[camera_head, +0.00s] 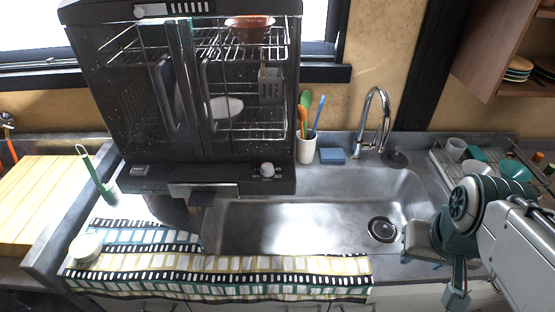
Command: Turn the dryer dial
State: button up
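The dryer (150,182) is a tall black dish-drying cabinet with a clear front, standing behind and partly over the sink. Its dial (267,170) is a small round whitish knob on the right of the lower front panel, with small marks below it. My gripper (418,243) is at the lower right, over the right end of the sink, well to the right of the dial and apart from it. Its fingers are too small and turned away to tell whether it is open or shut.
A cup of utensils (306,150), a blue sponge (332,156) and a curved faucet (375,115) stand behind the sink. A striped towel (220,275) lies along the front edge, with a small round dish (87,246). A dish rack (440,165) is at right.

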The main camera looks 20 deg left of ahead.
aim_at(267, 170)
jog(key=k, duration=0.85)
jog(key=u, duration=1.55)
jog(key=i, duration=0.8)
jog(key=z, duration=1.5)
